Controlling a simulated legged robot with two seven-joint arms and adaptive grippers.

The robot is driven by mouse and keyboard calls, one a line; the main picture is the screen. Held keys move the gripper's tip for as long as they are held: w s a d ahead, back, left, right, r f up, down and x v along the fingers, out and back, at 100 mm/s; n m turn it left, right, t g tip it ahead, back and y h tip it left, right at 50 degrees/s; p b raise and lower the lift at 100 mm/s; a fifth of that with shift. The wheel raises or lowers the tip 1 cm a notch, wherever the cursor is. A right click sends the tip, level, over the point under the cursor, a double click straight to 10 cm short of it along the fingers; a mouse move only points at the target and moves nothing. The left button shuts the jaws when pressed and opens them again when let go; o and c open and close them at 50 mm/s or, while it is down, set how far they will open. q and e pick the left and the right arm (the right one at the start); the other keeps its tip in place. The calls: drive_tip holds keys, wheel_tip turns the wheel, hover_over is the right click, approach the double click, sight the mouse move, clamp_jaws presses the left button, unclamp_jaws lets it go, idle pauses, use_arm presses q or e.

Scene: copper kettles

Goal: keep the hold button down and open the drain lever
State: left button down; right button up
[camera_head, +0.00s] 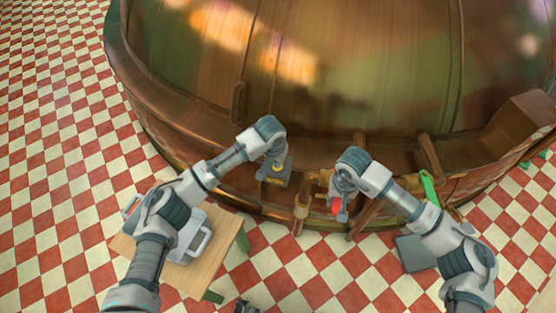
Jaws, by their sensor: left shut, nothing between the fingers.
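My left gripper (276,165) is shut and empty, pointing down at a small dark box (272,181) with yellow markings on the kettle's near rim. The gripper covers the box's top, so I cannot make out the hold button or whether it is pressed. My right gripper (342,197) is at the rim to the right, beside a red part (335,206), which may be the drain lever's handle. The gripper hides most of it. I cannot tell whether its fingers touch or enclose the red part, nor the lever's position.
The big copper kettle (360,60) fills the back. A copper pipe fitting (300,212) stands between my grippers. A green handle-like part (429,188) is near my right arm. Checkered floor lies around.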

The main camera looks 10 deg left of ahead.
clamp_jaws()
use_arm(q)
drive_tip(key=shift+f, duration=0.1)
use_arm(e)
drive_tip(key=shift+w+d+n, duration=0.15)
drive_tip(key=shift+d+n, duration=0.95)
drive_tip(key=shift+n, duration=0.1)
drive_tip(key=shift+d, duration=0.1)
drive_tip(key=shift+w+d+n, duration=0.2)
drive_tip(key=shift+d+n, duration=0.3)
drive_tip(key=shift+n, duration=0.1)
drive_tip(key=shift+w+d+n, duration=0.2)
drive_tip(key=shift+d+n, duration=0.25)
drive_tip(key=shift+n, duration=0.15)
